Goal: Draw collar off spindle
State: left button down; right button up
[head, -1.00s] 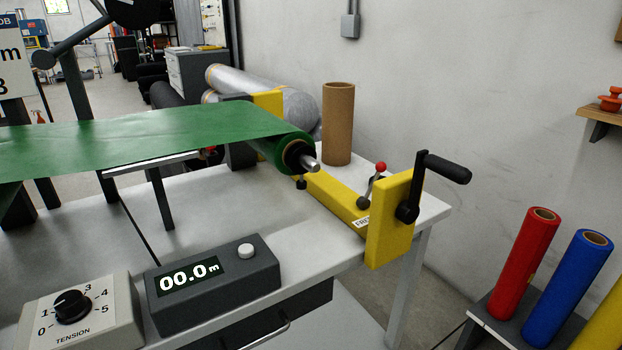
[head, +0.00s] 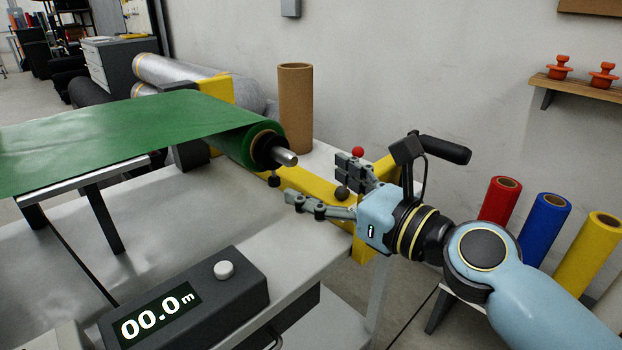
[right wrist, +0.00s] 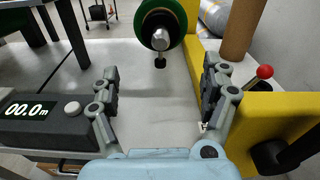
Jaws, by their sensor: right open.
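The black collar (head: 267,148) sits around the silver spindle (head: 287,158) at the near end of the green film roll (head: 236,146). In the right wrist view the collar (right wrist: 152,24) and the spindle tip (right wrist: 161,40) show ahead, near the top. My right gripper (head: 318,180) is open and empty, to the right of the spindle tip and apart from it. In the right wrist view its fingers (right wrist: 160,75) stand wide apart, with the spindle beyond and between them. My left gripper is not in view.
A yellow bracket (head: 318,188) with a red-knobbed lever (head: 358,152) and black crank handle (head: 442,149) lies by my right gripper. A brown cardboard tube (head: 296,105) stands behind. A counter box (head: 185,300) reading 00.0 m sits in front. Orange pieces (head: 560,68) stand on a wall shelf.

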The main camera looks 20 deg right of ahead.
aim_at(276, 155)
jog(key=shift+w+r+m, duration=0.2)
jog(key=shift+r+m, duration=0.1)
jog(key=shift+w+a+r, duration=0.1)
jog(key=shift+w, duration=0.2)
jog(key=x, duration=1)
jog(key=shift+c, duration=0.4)
jog(key=shift+s, duration=0.1)
jog(key=c, duration=1.3)
jog(key=shift+p+v, duration=0.5)
jog(key=shift+v, duration=4)
